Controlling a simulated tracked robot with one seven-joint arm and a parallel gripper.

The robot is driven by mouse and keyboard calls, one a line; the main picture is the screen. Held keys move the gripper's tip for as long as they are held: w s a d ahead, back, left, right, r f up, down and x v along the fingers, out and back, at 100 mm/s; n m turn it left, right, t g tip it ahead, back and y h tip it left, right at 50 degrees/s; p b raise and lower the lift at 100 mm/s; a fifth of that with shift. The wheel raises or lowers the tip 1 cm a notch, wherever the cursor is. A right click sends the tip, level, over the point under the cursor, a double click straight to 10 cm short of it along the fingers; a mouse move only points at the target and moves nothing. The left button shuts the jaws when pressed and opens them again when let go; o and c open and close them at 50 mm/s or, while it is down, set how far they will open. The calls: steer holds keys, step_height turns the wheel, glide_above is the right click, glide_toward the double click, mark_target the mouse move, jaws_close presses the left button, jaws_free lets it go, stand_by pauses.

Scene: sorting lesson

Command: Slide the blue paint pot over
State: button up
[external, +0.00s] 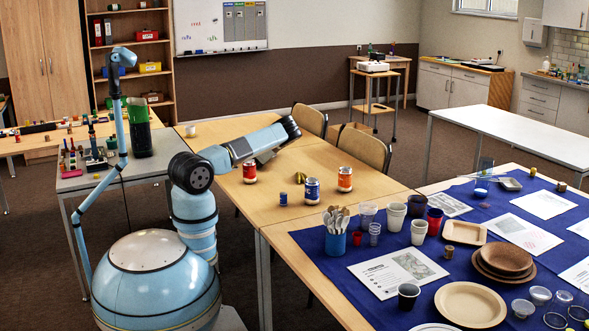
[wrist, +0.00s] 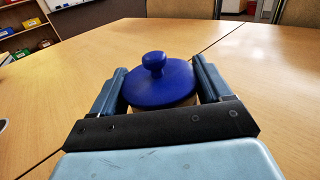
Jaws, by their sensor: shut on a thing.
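In the wrist view the blue paint pot (wrist: 160,92) stands on the wooden table, topped by a wide blue lid with a round knob. My gripper (wrist: 160,68) is shut on it, with one finger on each side. A small pale strip of its body shows below the lid; the rest is hidden by my gripper. In the external view my arm reaches over the table, and I cannot make out the gripper or its hold on the pot there.
A red-orange can (external: 249,172), a blue labelled can (external: 312,191) and an orange can (external: 345,179) stand on the table (external: 285,222). A small blue item (external: 283,199) is near them. Chairs (external: 362,147) line the far side. In the wrist view the tabletop beyond the pot is clear.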

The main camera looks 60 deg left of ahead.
steer(key=shift+d+f, duration=0.15)
steer(key=shift+d, duration=4.9)
steer(key=shift+d+f, duration=0.1)
steer(key=shift+d, duration=4.95)
steer(key=o, duration=1.1)
steer(key=shift+o, duration=0.5)
steer(key=shift+r, duration=0.1)
steer(key=v, duration=1.3)
steer(key=shift+s+d, duration=0.2)
steer(key=shift+d, duration=0.05)
